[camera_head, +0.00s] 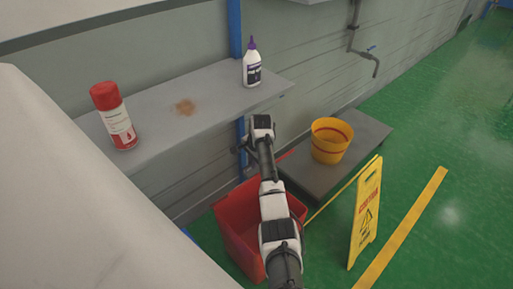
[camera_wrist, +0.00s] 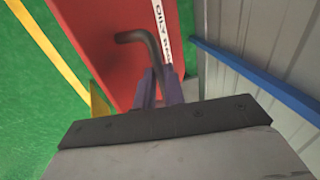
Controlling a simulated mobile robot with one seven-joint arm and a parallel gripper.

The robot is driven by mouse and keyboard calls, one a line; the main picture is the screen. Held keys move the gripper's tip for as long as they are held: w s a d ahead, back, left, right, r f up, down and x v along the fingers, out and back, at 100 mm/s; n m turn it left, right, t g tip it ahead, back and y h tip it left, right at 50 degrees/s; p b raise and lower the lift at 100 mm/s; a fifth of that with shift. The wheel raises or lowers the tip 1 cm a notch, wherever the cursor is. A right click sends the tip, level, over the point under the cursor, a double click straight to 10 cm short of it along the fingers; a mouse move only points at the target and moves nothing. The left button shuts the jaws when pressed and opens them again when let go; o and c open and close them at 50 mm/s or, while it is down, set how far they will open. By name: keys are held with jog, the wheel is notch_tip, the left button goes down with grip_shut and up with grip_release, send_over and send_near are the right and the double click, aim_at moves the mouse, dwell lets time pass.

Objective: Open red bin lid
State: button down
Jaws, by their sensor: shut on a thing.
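The red bin (camera_head: 236,222) stands on the floor below the shelf, partly covered by my arm. In the wrist view its red lid (camera_wrist: 102,35) fills the upper middle, with a white label strip partly in sight. A dark bent handle (camera_wrist: 133,36) stands out from the lid. My gripper (camera_wrist: 160,76) is shut on this handle, its two fingers on either side of the handle's lower part. In the head view my gripper (camera_head: 243,147) is above the bin, near the shelf's front edge, and mostly hidden by my wrist. The lid's exact angle is hard to tell.
A shelf (camera_head: 213,90) holds a red spray can (camera_head: 114,118), a white bottle (camera_head: 252,68) and a brown stain. A yellow bucket (camera_head: 330,140) sits on a low grey platform (camera_head: 362,141). A yellow caution sign (camera_head: 365,212) stands right of the bin. Green floor is open farther right.

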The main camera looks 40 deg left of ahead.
jog(key=shift+s+a+f, duration=0.2)
jog(key=shift+s+f, duration=0.15)
jog(key=shift+f, duration=0.2)
jog(key=c, duration=1.5)
grip_release()
jog(key=shift+w+a+f, duration=0.1)
jog(key=shift+a+f, duration=0.05)
jog(key=shift+w+d+r, duration=0.1)
jog(key=shift+r, duration=0.35)
jog(key=shift+w+d+r, duration=0.1)
jog(key=shift+r, duration=0.3)
jog(key=b+v, duration=0.1)
jog(key=v, duration=0.5)
jog(key=shift+s+r, duration=0.1)
jog(key=shift+r, duration=0.1)
jog(key=shift+c, duration=0.3)
